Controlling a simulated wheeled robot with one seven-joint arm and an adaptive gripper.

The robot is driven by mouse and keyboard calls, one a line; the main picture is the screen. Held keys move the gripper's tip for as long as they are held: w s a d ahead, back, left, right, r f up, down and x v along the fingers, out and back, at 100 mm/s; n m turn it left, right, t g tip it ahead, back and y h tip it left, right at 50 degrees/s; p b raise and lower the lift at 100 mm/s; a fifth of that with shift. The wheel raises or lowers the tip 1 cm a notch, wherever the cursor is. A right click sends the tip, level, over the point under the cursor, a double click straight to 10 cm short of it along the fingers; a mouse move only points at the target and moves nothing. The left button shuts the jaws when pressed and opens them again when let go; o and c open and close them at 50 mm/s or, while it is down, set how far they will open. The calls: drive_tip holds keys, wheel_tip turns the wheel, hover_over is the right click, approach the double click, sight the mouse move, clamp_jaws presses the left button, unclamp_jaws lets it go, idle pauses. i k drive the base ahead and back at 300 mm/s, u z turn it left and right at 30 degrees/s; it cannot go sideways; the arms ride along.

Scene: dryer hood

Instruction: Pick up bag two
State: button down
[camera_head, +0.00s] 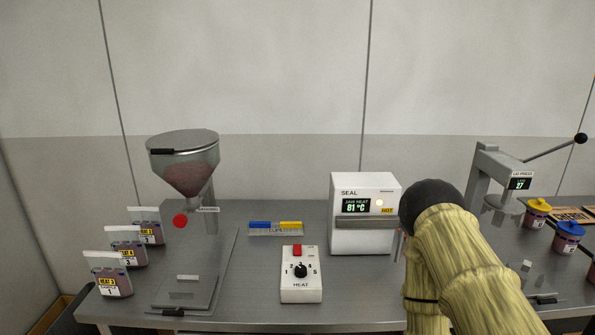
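The middle one, seemingly bag two (126,247), has a label too small to read surely. The back bag (146,226) is partly overlapped by the middle one. All three stand apart from my arm. My arm, in a yellow sleeve with a black rounded joint, is at the right front. My gripper is not visible.
A hopper (185,160) on a stand with a metal plate (190,290) stands right of the bags. A heat dial box (301,275), a clip tray (275,229) and a white sealer (364,215) follow. A lever press (490,175) and lidded cups (568,237) are at right.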

sight(149, 218)
drive_tip(key=k, duration=0.5)
drive_tip(key=z, duration=1.1)
drive_tip(key=i, duration=1)
drive_tip(key=u, duration=2.15)
